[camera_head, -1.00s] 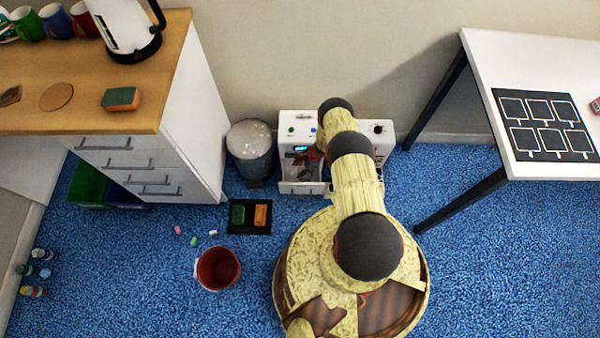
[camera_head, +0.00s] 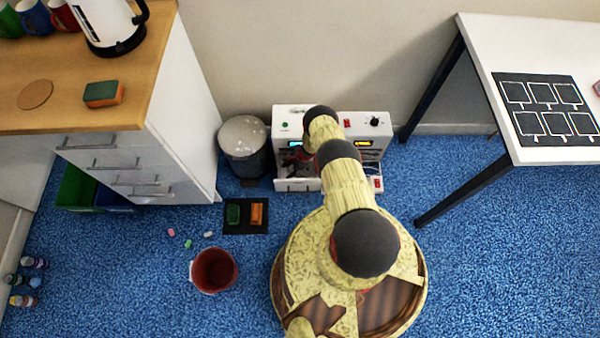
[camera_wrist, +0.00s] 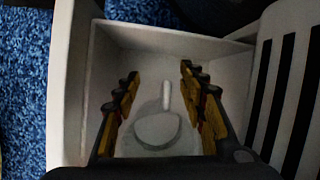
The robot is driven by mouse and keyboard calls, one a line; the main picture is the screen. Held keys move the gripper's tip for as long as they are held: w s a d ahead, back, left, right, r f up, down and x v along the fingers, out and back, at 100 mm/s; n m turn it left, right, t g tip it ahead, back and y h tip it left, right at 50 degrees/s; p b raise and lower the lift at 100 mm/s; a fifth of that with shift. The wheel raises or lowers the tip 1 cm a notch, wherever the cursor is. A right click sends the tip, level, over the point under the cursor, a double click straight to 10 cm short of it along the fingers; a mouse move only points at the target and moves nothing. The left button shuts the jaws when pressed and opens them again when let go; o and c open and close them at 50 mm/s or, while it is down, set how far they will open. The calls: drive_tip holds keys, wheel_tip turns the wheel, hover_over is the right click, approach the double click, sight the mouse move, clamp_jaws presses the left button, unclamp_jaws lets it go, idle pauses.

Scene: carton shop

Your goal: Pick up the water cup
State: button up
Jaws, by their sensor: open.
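A pale round thing with a short stem (camera_wrist: 157,128), apparently the water cup, sits inside a light-walled open compartment (camera_wrist: 105,60) in the wrist view. My gripper (camera_wrist: 160,75) is open, with its yellow and black fingers on either side of the stem. I cannot tell whether they touch it. In the head view, my gripper is mostly hidden behind my own arm, at the left bay of a white machine (camera_head: 345,119). The open drawer front (camera_head: 297,185) shows below that bay, but the cup cannot be made out there.
A grey bin (camera_head: 243,135) stands just left of the machine. A black mat (camera_head: 233,230) with two blocks and a red bucket (camera_head: 214,270) lie on the floor to the left. A wooden-topped cabinet (camera_head: 150,60) is at left, a white table (camera_head: 500,45) at right.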

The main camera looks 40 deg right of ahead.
drive_tip(key=shift+c, duration=0.7)
clamp_jaws()
idle(0.3)
